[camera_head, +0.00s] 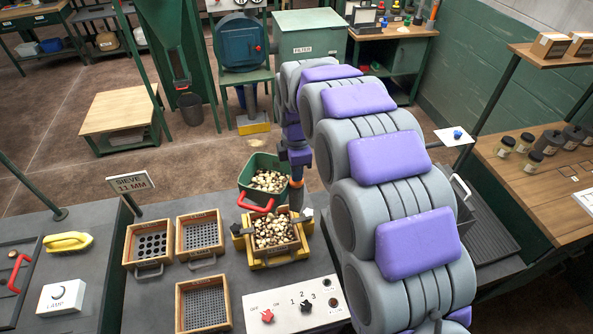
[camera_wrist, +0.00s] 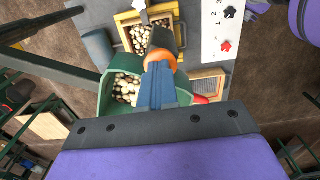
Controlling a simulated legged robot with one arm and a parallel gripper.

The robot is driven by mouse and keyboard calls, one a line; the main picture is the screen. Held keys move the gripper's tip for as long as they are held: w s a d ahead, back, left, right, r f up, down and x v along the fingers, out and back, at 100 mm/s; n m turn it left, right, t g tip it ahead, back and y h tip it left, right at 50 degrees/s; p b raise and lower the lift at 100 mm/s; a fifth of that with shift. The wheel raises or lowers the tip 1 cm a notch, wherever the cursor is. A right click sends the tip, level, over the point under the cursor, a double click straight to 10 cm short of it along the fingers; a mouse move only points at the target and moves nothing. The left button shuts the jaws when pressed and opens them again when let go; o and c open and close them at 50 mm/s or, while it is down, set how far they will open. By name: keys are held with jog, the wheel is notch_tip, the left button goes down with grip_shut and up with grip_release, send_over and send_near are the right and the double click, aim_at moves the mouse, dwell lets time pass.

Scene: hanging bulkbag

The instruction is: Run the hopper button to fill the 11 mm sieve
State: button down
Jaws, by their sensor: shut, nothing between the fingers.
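My gripper (camera_head: 296,198) points down beside the green bin, just behind the yellow frame; its fingers are together and hold nothing. In the wrist view the gripper (camera_wrist: 163,42), with a blue body and orange band, overlaps the sieve. The wooden sieve (camera_head: 257,252) sits in a yellow frame (camera_head: 247,258) and holds a heap of light and dark pebbles (camera_head: 273,229). A sign reads SIEVE 11 MM (camera_head: 132,184). A white control panel (camera_head: 285,318) carries a red OFF/ON knob (camera_head: 267,316) and a black knob (camera_head: 306,306) marked 1, 2, 3. I cannot tell which control is the hopper button.
A green bin (camera_head: 245,172) with a red handle (camera_head: 256,206) holds more pebbles behind the frame. Several empty sieves, including one (camera_head: 150,243) with large holes, lie left of it. A yellow brush (camera_head: 68,242) and a white scale-like box (camera_head: 62,297) are further left.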

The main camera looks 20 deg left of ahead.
jog(key=shift+s+f, duration=0.15)
jog(key=shift+f, duration=0.15)
notch_tip(320, 180, up, 18)
jog(key=shift+w+p, duration=0.2)
jog(key=shift+p, duration=0.2)
jog(key=shift+a+f, duration=0.1)
dwell(0.8)
jog(key=s+d+f+m+b, duration=0.2)
jog(key=s+d+m, duration=0.2)
jog(key=d, duration=0.3)
jog(key=s+d+f+m+g+b, duration=0.1)
jog(key=s+d+f+m, duration=0.1)
jog(key=s+d+m, duration=0.35)
jog(key=s+d+f+m+b, duration=0.2)
jog(key=d+m, duration=0.1)
jog(key=d, duration=0.5)
jog(key=s+d+f+m+b, duration=0.1)
jog(key=s+d+f+m, duration=0.2)
jog(key=s, duration=0.4)
jog(key=s+d+f+m+b, duration=0.1)
jog(key=s+d+f+m, duration=0.3)
jog(key=s+f+m, duration=0.1)
jog(key=s+d+f+m+b, duration=0.1)
jog(key=s+d+f+m, duration=0.2)
jog(key=s, duration=0.7)
notch_tip(320, 180, down, 2)
jog(key=shift+d+f+m+g+b, duration=0.2)
jog(key=shift+f+m+g+b, duration=0.05)
jog(key=shift+m+g+b, duration=0.2)
jog(key=shift+a, duration=0.1)
